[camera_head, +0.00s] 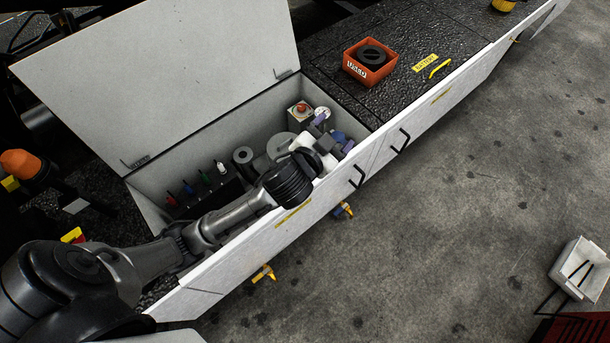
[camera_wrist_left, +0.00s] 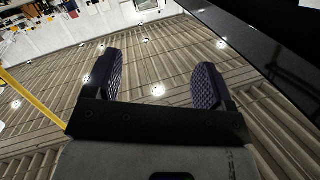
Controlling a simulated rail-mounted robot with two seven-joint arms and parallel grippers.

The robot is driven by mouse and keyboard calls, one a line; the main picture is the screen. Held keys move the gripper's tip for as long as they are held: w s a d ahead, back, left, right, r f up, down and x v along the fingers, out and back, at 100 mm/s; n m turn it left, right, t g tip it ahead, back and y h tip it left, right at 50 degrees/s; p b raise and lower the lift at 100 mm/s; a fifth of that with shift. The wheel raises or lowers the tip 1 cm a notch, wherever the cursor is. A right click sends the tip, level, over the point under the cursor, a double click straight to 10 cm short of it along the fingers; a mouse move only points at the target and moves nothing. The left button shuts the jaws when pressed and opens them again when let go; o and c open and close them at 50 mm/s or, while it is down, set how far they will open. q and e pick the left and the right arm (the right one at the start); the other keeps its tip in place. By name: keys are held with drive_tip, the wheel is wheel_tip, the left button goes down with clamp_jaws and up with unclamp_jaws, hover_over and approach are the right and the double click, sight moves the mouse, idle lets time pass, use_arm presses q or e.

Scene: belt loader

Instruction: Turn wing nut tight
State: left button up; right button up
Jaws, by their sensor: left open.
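My left arm reaches into the open white compartment (camera_head: 200,150) from the left. My left gripper (camera_head: 334,133) is at the compartment's right end, with its purple finger pads apart. A round white gauge (camera_head: 322,112) is close beside the upper pad. A grey round part (camera_head: 280,146) is left of my wrist, partly covered by the arm. I cannot make out a wing nut in either view; it may be hidden or too small. In the left wrist view the open gripper (camera_wrist_left: 156,76) has nothing between its pads, against a slatted, ceiling-like surface with lights. My right gripper is not in view.
A raised white lid (camera_head: 160,75) stands behind the compartment. Inside are a box with a red button (camera_head: 300,110) and several colored-handled tools (camera_head: 205,178). An orange bin (camera_head: 369,63) with a black ring stands on the black deck. The front wall carries black handles (camera_head: 357,176).

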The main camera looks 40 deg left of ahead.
use_arm(q)
drive_tip(key=w+d+f+m+t+h+b, duration=0.45)
drive_tip(key=w+d+m+h+b, duration=0.4)
drive_tip(key=m+h+b, duration=0.45)
drive_tip(key=w+f+m+g+h+b, duration=0.3)
drive_tip(key=w+f+m+g+b, duration=0.2)
drive_tip(key=f+m+g+b, duration=0.75)
drive_tip(key=w+a+f+y+b, duration=0.2)
drive_tip(key=a+f+y+b, duration=0.2)
drive_tip(key=a+f, duration=0.25)
drive_tip(key=w+a+f+y+b, duration=0.3)
drive_tip(key=a+f+b, duration=0.1)
drive_tip(key=a+f, duration=0.25)
drive_tip(key=s+a+f+n+g+y, duration=0.7)
drive_tip(key=s+a+n+g+y, duration=0.15)
drive_tip(key=a, duration=0.35)
drive_tip(key=shift+t+h, duration=0.35)
drive_tip(key=f+b, duration=0.2)
drive_tip(key=f, duration=0.2)
drive_tip(key=f+b, duration=0.2)
drive_tip(key=f, duration=0.2)
drive_tip(key=f+b, duration=0.2)
drive_tip(key=f, duration=0.2)
drive_tip(key=shift+d+f, duration=0.3)
drive_tip(key=shift+f, duration=0.1)
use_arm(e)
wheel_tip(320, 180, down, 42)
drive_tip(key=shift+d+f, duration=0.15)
